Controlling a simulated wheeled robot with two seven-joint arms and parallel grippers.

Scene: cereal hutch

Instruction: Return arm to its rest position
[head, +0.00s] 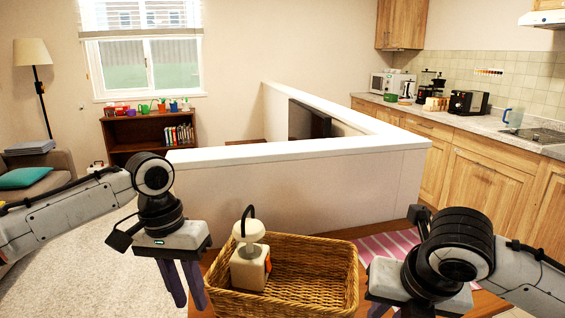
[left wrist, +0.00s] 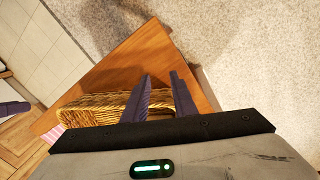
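My left gripper (head: 182,284) hangs fingers-down at the left of the wicker basket, outside its rim. Its two dark purple fingers are apart with nothing between them; the left wrist view also shows this gap (left wrist: 162,98). My right gripper (head: 392,310) points down to the right of the basket. Its fingers are mostly cut off by the bottom edge, so their opening is unclear.
The wicker basket (head: 318,285) stands on a wooden table (left wrist: 150,55) and holds a cream object (head: 249,268) with a black handle. A pink striped cloth (head: 385,246) lies right of it. A white half wall (head: 300,190) stands behind.

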